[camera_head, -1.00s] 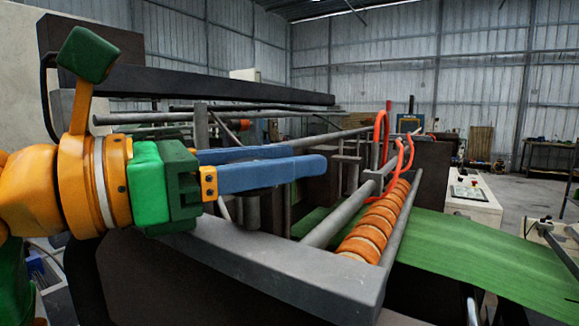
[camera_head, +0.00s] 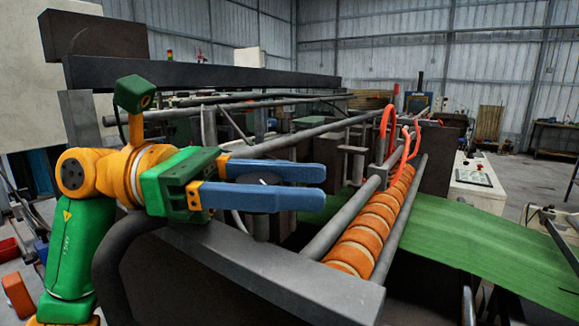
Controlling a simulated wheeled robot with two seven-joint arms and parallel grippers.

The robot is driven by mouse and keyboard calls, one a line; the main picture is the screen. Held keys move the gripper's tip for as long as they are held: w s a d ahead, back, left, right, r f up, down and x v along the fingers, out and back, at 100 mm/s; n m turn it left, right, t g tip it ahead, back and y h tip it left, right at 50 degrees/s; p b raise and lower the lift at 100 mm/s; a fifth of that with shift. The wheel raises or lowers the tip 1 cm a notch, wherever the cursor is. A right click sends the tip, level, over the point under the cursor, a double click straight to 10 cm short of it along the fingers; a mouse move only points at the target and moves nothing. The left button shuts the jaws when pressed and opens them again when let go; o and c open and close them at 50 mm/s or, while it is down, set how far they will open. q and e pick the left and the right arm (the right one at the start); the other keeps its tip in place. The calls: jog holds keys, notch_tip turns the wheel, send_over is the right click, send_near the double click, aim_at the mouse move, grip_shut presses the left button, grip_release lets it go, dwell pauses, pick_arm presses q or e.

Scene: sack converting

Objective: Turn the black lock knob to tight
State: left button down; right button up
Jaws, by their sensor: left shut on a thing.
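My left gripper (camera_head: 322,187) reaches in from the left, its two long blue fingers pointing right, above the grey frame bar of the machine. It is shut on a small dark piece between the fingers, which I take to be the black lock knob (camera_head: 250,181); the fingers hide most of it, and any marking on it cannot be read. A dark upright part stands just below the fingers. My right gripper is not in view.
A grey frame bar (camera_head: 265,275) runs below the gripper. Right of it are a roller with orange bands (camera_head: 367,228), red hoses (camera_head: 388,122) and a green sheet (camera_head: 480,245). A long dark beam (camera_head: 200,74) crosses behind. Free floor shows at far right.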

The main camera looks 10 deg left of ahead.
pick_arm(q)
jog(key=shift+f, duration=0.15)
dwell(0.3)
jog(key=shift+c, duration=1.4)
grip_release()
jog(key=shift+d, duration=0.1)
jog(key=s+d+r+b, duration=0.1)
jog(key=s+d+r, duration=0.1)
jog(key=s+r, duration=1.1)
jog(key=shift+s+d+b, duration=0.3)
jog(key=shift+s+d, duration=0.05)
jog(key=shift+s, duration=0.05)
